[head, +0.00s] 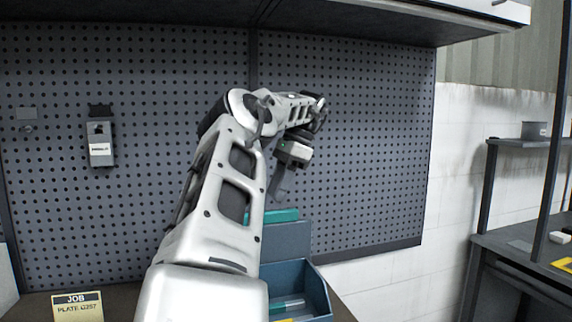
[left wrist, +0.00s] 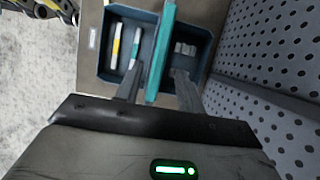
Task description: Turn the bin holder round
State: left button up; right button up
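The bin holder (head: 308,283) is a blue two-sided bin on the bench, partly hidden behind my left arm in the head view. A tall middle wall with a teal top bar (head: 281,215) rises from it. In the left wrist view the teal bar (left wrist: 160,50) runs between two compartments. One compartment holds a yellow-and-white stick and a teal-and-white stick; the other holds small grey pieces. My left gripper (head: 279,182) points down above the bar. Its fingers (left wrist: 158,80) are apart, one on each side of the bar, with gaps showing. My right gripper is not seen.
A pegboard (head: 370,150) stands close behind the bin holder. A labelled grey device (head: 100,143) hangs on it at left. A job card (head: 78,306) stands on the bench at front left. A shelf overhangs the top. A separate dark table (head: 515,250) is at right.

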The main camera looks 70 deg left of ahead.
pick_arm(q)
jog(key=p+v, duration=0.2)
jog(key=v, duration=0.4)
jog(key=shift+r, duration=0.15)
jog(key=shift+w, duration=0.1)
dwell(0.3)
